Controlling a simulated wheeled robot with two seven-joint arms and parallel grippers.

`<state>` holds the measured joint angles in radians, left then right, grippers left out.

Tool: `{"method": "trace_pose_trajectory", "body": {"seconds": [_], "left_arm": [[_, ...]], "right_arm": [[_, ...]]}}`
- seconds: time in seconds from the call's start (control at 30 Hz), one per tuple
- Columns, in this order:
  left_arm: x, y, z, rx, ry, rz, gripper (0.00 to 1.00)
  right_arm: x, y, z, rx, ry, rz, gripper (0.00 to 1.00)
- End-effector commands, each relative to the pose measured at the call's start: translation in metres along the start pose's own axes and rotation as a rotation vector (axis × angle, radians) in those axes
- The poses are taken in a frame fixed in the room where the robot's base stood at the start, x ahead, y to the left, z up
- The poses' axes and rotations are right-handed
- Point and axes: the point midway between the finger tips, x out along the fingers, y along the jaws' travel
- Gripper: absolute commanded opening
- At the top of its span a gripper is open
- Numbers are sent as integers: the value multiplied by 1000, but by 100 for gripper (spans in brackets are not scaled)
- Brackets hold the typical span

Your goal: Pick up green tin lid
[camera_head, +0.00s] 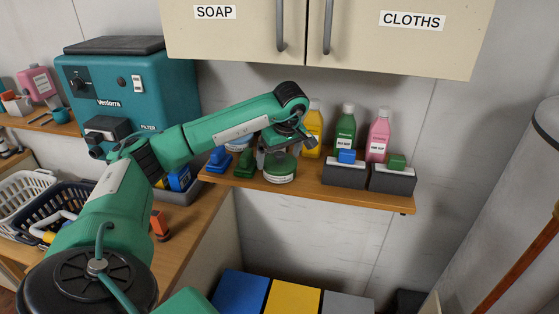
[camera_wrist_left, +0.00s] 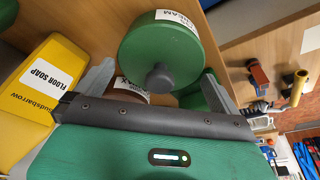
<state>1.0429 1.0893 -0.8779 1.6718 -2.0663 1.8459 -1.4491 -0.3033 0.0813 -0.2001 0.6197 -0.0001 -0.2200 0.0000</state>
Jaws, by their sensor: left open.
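The green tin lid (camera_head: 281,163) tops a round tin with a pale label at the front of the wall shelf. In the left wrist view, the round green lid (camera_wrist_left: 150,45) shows its dark central knob, and the label reads CREAM. My left gripper (camera_head: 277,146) is over the tin, pointing down. In the left wrist view, its grey fingers are apart and the lid shows between and beyond them. I cannot tell whether they touch it. Gripper and arm partly hide the tin in the head view. My right gripper is not in view.
On the shelf (camera_head: 310,194), a yellow bottle (camera_head: 313,128), green bottle (camera_head: 345,132) and pink bottle (camera_head: 378,135) stand right of the tin. Dark holders (camera_head: 392,179) sit before them. A brown tin (camera_wrist_left: 131,88) is close by. Cupboards (camera_head: 330,50) hang above.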

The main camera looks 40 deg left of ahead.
Motion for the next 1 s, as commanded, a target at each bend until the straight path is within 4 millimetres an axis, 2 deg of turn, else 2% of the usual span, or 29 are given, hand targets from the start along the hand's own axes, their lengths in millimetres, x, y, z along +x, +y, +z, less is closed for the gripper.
{"method": "trace_pose_trajectory", "body": {"seconds": [0.13, 0.17, 0.3, 0.33, 0.77, 1.0], "left_arm": [[0, 0, 0, 0, 0, 0, 100], [0, 0, 0, 0, 0, 0, 96], [0, 0, 0, 0, 0, 0, 69], [0, 0, 0, 0, 0, 0, 67], [-5, 0, -1, 0, 0, 1, 66], [-28, 1, -8, -2, 1, 4, 66]], "right_arm": [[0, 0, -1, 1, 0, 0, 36], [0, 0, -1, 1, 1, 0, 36], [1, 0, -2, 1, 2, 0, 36], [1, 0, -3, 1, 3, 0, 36], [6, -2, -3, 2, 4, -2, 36], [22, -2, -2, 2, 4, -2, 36]]}}
